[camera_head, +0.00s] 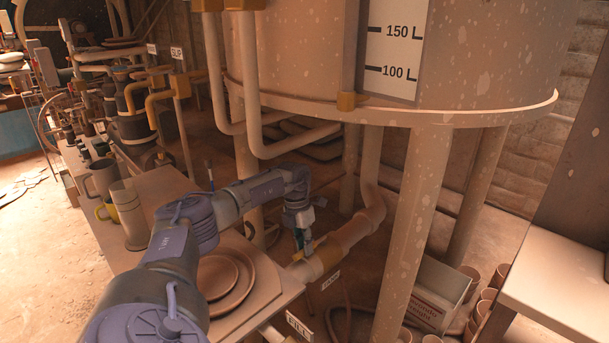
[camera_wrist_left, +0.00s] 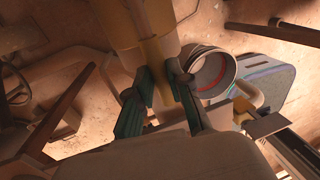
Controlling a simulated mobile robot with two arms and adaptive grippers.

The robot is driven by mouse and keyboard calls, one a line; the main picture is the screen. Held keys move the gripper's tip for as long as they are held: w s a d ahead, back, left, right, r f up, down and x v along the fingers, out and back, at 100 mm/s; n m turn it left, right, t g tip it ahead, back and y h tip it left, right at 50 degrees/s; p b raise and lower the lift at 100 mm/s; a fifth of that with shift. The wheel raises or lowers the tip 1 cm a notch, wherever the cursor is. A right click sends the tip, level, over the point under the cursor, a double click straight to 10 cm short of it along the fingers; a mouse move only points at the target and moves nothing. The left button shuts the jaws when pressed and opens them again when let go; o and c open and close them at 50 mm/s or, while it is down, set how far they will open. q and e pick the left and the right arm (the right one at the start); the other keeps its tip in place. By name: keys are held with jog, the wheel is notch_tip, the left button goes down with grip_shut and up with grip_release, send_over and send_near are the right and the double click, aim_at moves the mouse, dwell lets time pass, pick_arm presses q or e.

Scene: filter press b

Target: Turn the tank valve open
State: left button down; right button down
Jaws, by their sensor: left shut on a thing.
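The large tank (camera_head: 490,50) stands on legs, and a thick pipe (camera_head: 350,234) runs from under it down to the left. The tank valve's yellowish handle (camera_head: 312,246) is on this pipe, beside the small TANK label (camera_head: 330,280). My left gripper (camera_head: 302,250) reaches down to the valve. In the left wrist view, its green fingers (camera_wrist_left: 160,88) are shut on the yellowish handle, one on each side. The gripper hides much of the handle, so I cannot tell its exact angle. My right gripper is in neither view.
A bench (camera_head: 265,272) with stacked round plates (camera_head: 218,276) lies beside my left arm. A grey mug (camera_head: 101,178) and a tall metal cup (camera_head: 131,222) stand farther back. A tank leg (camera_head: 412,230) rises right of the pipe. A box (camera_head: 440,292) and several clay pots stand at right.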

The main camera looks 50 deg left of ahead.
pick_arm(q)
jog(key=c, duration=1.1)
grip_release()
jog(key=shift+a, duration=0.1)
notch_tip(320, 180, up, 10)
jog(key=shift+r, duration=0.1)
